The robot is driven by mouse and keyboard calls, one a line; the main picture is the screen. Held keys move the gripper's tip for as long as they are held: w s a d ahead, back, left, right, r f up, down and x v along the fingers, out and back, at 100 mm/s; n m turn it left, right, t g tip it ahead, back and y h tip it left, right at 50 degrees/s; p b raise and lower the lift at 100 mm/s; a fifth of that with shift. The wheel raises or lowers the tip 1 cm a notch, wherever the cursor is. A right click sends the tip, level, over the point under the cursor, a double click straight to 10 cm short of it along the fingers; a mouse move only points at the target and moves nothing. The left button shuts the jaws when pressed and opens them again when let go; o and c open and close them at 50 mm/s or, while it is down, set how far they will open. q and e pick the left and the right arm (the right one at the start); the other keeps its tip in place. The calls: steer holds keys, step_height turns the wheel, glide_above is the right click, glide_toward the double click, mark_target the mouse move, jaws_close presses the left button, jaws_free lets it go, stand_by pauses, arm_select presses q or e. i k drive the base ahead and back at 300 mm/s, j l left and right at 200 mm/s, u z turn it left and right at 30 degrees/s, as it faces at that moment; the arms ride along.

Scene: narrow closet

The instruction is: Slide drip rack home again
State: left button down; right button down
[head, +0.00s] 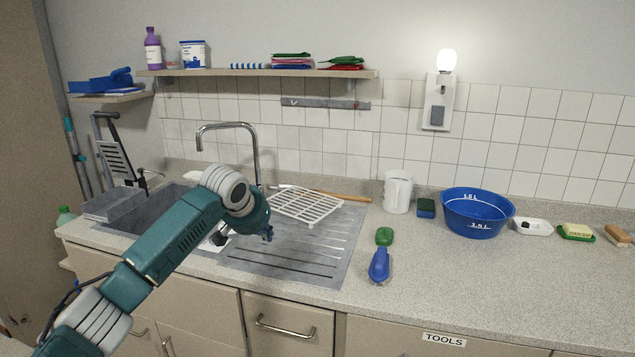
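The white drip rack (303,206) lies on the grey draining board (330,243), at its back part to the right of the sink basin (153,220). A long wooden-handled tool (345,196) lies behind the rack, along the wall side. My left arm reaches in from the lower left across the sink. My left gripper (267,234) is just in front of and left of the rack, above the draining board. Its fingers are small and partly hidden by the wrist, so contact with the rack and their opening are unclear. My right gripper is out of view.
The tap (257,160) stands behind my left wrist. A white jug (398,192), blue basin (477,212), green object (384,236) and blue object (379,266) stand or lie right of the draining board. The front right counter is clear.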

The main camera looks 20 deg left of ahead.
mark_target(311, 224)
steer(key=i+j, duration=0.1)
steer(key=i, duration=0.65)
steer(key=i+j, duration=0.1)
steer(key=i, duration=0.65)
